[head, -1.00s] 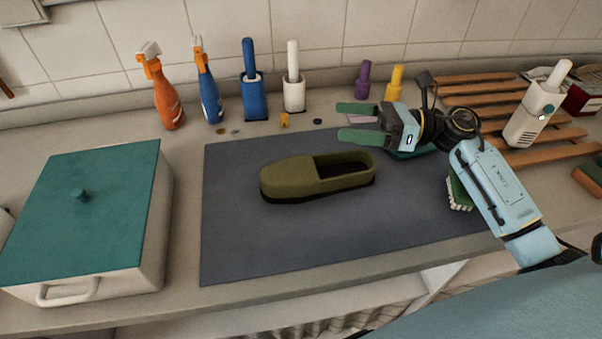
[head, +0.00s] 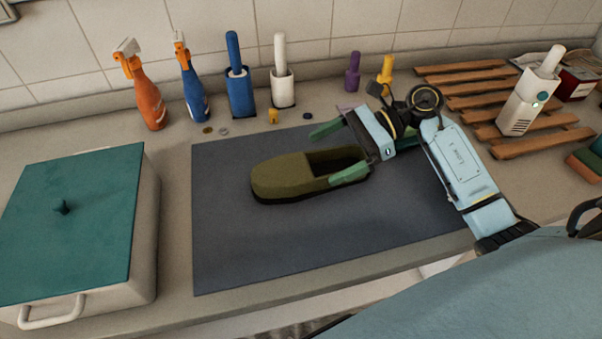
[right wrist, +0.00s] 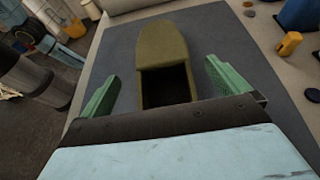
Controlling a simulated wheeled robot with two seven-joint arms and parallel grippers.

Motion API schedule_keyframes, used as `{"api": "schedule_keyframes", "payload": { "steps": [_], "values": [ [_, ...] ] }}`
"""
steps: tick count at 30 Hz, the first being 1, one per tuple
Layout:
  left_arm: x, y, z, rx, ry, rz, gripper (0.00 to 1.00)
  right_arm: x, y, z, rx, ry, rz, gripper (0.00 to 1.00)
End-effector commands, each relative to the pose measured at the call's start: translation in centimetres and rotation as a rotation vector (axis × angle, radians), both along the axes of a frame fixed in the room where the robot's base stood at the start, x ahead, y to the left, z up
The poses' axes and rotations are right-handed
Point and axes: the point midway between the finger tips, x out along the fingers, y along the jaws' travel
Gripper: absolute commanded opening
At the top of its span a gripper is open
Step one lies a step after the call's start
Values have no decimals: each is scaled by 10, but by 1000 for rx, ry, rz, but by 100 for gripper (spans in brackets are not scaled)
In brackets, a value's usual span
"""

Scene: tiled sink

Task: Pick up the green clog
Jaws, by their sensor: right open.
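The olive-green clog (head: 290,178) lies on the dark grey mat (head: 240,245) in the head view, toe to the left and open heel to the right. My right gripper (head: 338,151) is open at the clog's heel end, one green finger on the far side and one on the near side. In the right wrist view the clog (right wrist: 163,45) points away, its dark opening nearest me, between the spread fingers (right wrist: 158,85). The fingers look apart from its sides there. My left gripper is not in view.
A teal-lidded box (head: 80,215) stands left of the mat. Orange (head: 148,98) and blue (head: 193,92) spray bottles and two brush holders line the back.

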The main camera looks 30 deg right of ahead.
Motion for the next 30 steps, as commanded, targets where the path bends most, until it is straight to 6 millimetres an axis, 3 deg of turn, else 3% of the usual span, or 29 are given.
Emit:
{"api": "schedule_keyframes", "payload": {
  "steps": [12, 20, 30],
  "values": [
    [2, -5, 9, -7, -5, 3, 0, 11, 44, -20, 4, 0, 1, 100],
    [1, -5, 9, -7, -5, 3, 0, 11, 46, -22, 1, 0, 0, 100],
    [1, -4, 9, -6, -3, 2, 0, 11, 46, -22, 1, 0, 0, 58]
  ]
}}
